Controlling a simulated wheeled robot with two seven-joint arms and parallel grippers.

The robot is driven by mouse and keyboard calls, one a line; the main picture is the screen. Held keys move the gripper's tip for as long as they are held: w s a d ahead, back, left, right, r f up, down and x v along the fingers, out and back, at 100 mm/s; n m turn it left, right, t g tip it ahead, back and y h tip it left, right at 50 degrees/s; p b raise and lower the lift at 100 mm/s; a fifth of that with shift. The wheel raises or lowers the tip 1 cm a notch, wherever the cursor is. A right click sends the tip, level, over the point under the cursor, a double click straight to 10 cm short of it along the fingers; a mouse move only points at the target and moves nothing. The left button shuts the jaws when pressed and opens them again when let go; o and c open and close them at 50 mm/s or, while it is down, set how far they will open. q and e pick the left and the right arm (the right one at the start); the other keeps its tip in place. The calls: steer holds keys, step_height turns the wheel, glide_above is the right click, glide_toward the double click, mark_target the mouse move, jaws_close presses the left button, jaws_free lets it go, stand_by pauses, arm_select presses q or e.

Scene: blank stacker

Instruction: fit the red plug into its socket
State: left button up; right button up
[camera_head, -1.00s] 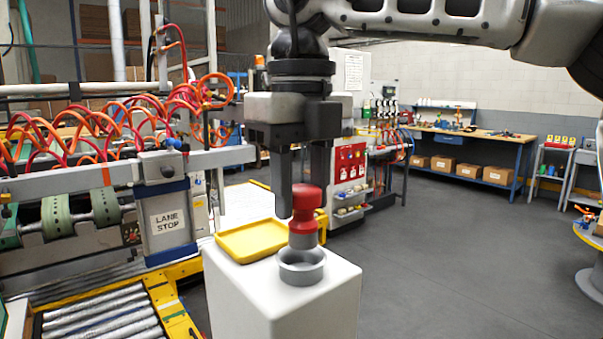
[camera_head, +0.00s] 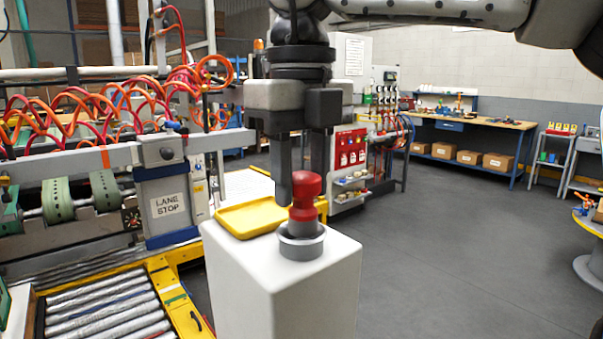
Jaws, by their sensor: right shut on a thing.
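The red plug (camera_head: 307,190) has a red knobbed top and a grey lower part. It stands upright, and its grey lower end is within the rim of the grey ring-shaped socket (camera_head: 301,250). Whether it is fully seated is hidden by the rim. The socket sits on top of a white pedestal (camera_head: 285,295). My right gripper (camera_head: 303,188) points straight down and is shut on the red plug's top. One finger shows at its left, the other is partly behind it. My left gripper is not in view.
A yellow tray (camera_head: 226,220) lies on the pedestal just behind and left of the socket. A roller conveyor (camera_head: 100,312) with a lane-stop post (camera_head: 166,205) stands at the left. The floor at the right is clear up to a workbench (camera_head: 470,137).

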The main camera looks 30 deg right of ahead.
mark_target(303, 201)
steer(key=shift+f+b, duration=0.45)
steer(key=shift+f, duration=0.2)
steer(key=shift+f, duration=0.15)
steer(key=shift+s+f, duration=0.1)
steer(key=shift+f, duration=0.2)
jaws_close()
steer(key=shift+f+b, duration=0.2)
steer(key=shift+b, duration=0.15)
steer(key=shift+f, duration=0.2)
steer(key=o, duration=0.9)
jaws_free()
steer(key=shift+o, duration=0.9)
steer(key=shift+r, duration=0.15)
